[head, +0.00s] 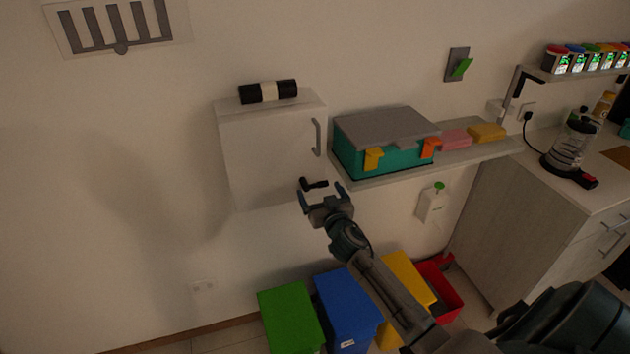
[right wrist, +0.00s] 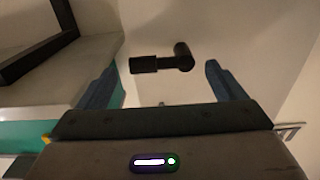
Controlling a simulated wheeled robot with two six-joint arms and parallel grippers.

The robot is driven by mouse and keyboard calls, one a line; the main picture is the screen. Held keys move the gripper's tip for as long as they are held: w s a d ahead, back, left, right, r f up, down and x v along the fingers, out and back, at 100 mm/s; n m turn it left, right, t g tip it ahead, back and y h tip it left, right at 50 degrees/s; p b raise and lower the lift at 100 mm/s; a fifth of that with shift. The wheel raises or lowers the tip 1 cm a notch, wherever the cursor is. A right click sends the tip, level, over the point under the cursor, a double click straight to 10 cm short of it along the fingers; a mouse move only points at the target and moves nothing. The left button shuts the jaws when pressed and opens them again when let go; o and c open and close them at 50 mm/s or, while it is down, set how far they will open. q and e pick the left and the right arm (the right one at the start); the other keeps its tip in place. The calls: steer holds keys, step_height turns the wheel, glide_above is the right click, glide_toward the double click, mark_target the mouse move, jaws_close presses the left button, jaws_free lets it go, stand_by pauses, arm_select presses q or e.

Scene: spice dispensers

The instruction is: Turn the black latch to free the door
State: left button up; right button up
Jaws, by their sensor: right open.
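A white wall cabinet (head: 270,155) hangs left of the shelf, with its door shut and a grey bar handle (head: 317,137) at its right edge. The black latch (head: 314,184) is at the door's lower right corner and looks roughly horizontal. My right gripper (head: 324,195) is open just below and in front of the latch. In the right wrist view the latch (right wrist: 162,61) appears as a short black bar with a thicker round end, beyond and between the open fingers (right wrist: 168,84). No contact is visible. My left gripper is not in view.
Right of the cabinet, a shelf (head: 390,177) holds a teal box (head: 395,157) with a grey lid, close to my right gripper. A black and white roll (head: 268,91) lies on the cabinet. Coloured bins, including a blue one (head: 347,310), stand below.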

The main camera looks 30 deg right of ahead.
mark_target(317, 187)
steer(key=shift+p+x, duration=0.35)
steer(key=shift+x, duration=1.6)
steer(key=shift+c, duration=0.2)
steer(key=c, duration=0.8)
steer(key=shift+c, duration=0.2)
